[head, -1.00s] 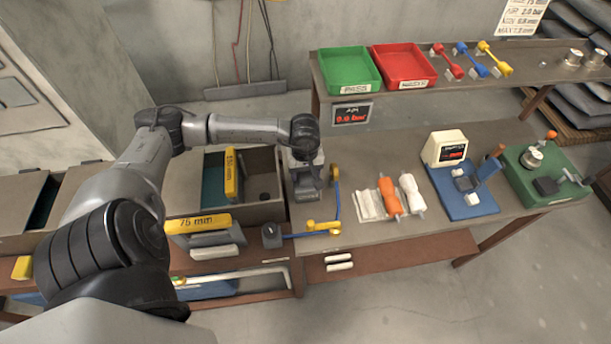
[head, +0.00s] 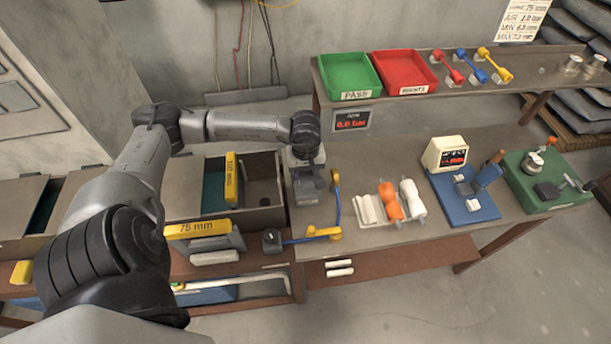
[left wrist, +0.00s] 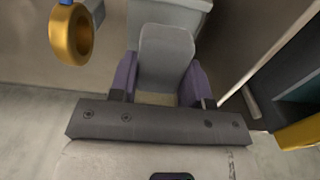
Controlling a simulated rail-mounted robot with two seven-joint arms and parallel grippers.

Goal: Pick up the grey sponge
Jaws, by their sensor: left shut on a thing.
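The grey sponge (left wrist: 165,55) shows in the left wrist view as a pale grey block with a rounded end. The purple-padded fingers of my left gripper (left wrist: 161,85) are on both sides of it and shut on it. In the head view my left gripper (head: 306,195) points down at the left end of the workbench, beside the blue hose. The sponge is hidden there by the gripper. I cannot tell whether the sponge still touches the bench. My right gripper is in neither view.
A blue hose with yellow ends (head: 323,233) lies right of the gripper. Open bins (head: 262,213) stand at its left. White and orange rolls (head: 390,202), a blue gauge stand (head: 465,205) and a green device (head: 545,185) stand further right. Green (head: 348,95) and red (head: 404,91) trays sit on the shelf.

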